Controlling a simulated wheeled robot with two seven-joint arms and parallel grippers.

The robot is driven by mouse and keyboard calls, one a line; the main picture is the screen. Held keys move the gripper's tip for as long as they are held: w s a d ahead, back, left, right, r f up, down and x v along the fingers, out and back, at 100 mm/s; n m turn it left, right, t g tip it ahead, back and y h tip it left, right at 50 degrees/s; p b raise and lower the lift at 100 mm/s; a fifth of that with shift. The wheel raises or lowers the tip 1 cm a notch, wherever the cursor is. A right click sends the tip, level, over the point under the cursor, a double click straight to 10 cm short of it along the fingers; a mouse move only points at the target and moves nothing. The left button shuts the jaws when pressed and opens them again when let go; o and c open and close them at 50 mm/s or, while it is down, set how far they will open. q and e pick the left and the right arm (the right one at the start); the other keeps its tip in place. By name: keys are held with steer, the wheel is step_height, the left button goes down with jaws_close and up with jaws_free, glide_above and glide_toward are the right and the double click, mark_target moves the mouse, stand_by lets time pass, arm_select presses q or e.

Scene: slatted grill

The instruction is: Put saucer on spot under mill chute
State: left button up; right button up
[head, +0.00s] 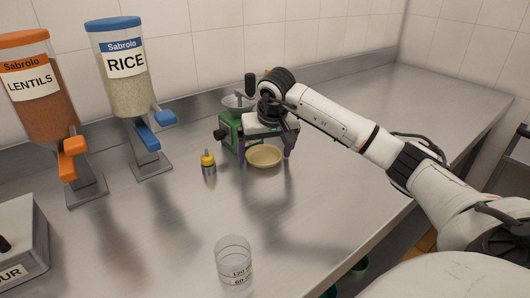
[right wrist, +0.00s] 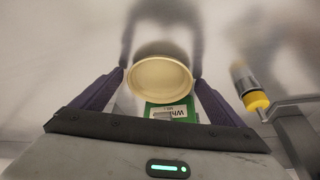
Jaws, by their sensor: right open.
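The saucer (head: 264,157) is a shallow cream-coloured dish on the steel counter, just in front of the green mill (head: 229,131). My right gripper (head: 268,149) is over the saucer, pointing down, with its purple fingers apart. In the right wrist view the saucer (right wrist: 160,79) lies between the open fingers (right wrist: 160,73), close to both tips; I cannot tell if they touch it. My left gripper is not in view.
Lentil (head: 42,95) and rice (head: 123,75) dispensers stand at the back left. A clear measuring cup (head: 233,264) is near the front, and a flour box (head: 18,245) is at left. The counter's right side is clear.

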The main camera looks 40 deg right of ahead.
steer(key=v, duration=1.2)
steer(key=shift+r, duration=0.1)
